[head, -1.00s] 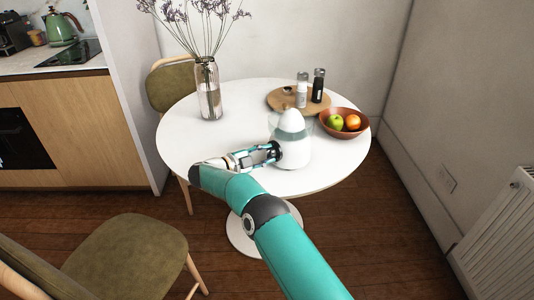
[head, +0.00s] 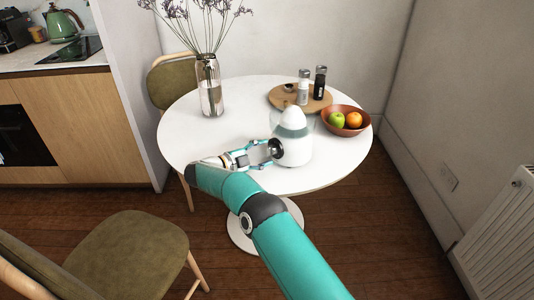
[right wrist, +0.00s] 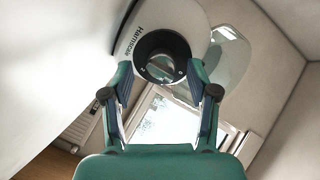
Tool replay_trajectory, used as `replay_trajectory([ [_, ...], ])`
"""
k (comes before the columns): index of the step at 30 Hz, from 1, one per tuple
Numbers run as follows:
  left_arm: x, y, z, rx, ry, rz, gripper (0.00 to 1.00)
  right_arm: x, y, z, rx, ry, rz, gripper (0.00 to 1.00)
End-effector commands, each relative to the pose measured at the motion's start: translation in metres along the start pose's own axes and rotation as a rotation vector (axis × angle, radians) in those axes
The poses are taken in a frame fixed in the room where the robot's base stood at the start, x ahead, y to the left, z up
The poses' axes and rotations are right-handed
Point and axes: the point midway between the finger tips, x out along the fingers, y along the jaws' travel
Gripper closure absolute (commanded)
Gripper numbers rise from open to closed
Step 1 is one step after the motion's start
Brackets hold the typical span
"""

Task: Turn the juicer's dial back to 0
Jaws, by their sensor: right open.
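The white juicer (head: 294,140) stands upright on the round white table (head: 185,130), with a clear cup around its cone. Its dark round dial (head: 277,148) faces left in the head view. In the right wrist view the dial (right wrist: 161,56) shows as a black ring with a grey grip bar across its middle; its setting is too small to read. My right gripper (head: 268,150) is open, its fingertips just short of the dial or at its rim. In the right wrist view the fingers (right wrist: 160,82) stand on either side below the dial, nothing between them. My left gripper is not in view.
A brown bowl with a green apple and an orange (head: 354,120) stands right of the juicer. A round wooden board (head: 280,99) with two shakers lies behind it. A glass vase (head: 210,88) stands back left. The table's left front is clear.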

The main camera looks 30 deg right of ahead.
Motion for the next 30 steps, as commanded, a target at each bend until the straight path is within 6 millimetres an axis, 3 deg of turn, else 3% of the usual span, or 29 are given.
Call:
replay_trajectory([
  [9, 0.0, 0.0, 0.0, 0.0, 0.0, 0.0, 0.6, -0.063, 0.002, 0.001, -0.002, -0.003, -0.001, 0.41],
  [15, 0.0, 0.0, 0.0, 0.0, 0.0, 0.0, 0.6, -0.094, 0.003, 0.001, -0.002, -0.003, -0.001, 0.41],
  [21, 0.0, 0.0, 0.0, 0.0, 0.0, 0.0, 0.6, -0.105, 0.003, 0.0, -0.002, -0.001, 0.002, 0.41],
  [30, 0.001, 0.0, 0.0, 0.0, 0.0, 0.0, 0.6, -0.105, 0.003, 0.0, -0.003, -0.001, 0.001, 0.41],
])
